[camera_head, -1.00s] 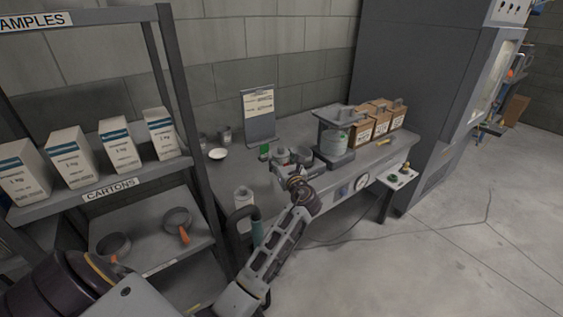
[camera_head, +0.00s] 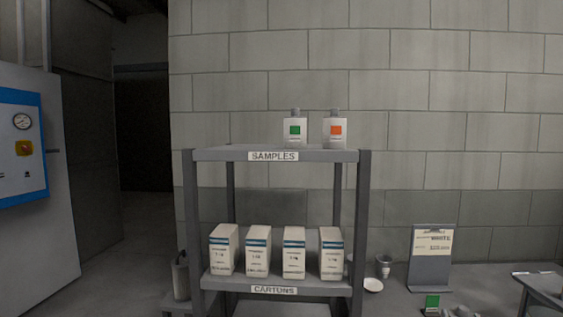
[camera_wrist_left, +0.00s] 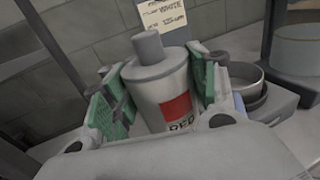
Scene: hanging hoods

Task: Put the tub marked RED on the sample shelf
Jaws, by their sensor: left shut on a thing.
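In the left wrist view, the tub marked RED (camera_wrist_left: 163,87) is a pale grey cylinder with a grey cap and a red square above the word RED. My left gripper (camera_wrist_left: 160,95) is shut on it, with a green pad on each side, and the tub looks tilted in that view. The sample shelf (camera_head: 222,154) is the top board of the grey rack, labelled SAMPLES. Two capped tubs stand on it: one with a green square (camera_head: 295,130) and one with an orange square (camera_head: 336,131). The shelf's left part is bare.
Several white cartons (camera_head: 258,252) stand on the board below, labelled CARTONS. A clipboard stand (camera_head: 430,262), a white dish (camera_head: 373,285) and a metal cup (camera_head: 383,264) are right of the rack. Dark round pans (camera_wrist_left: 240,82) lie behind the gripper.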

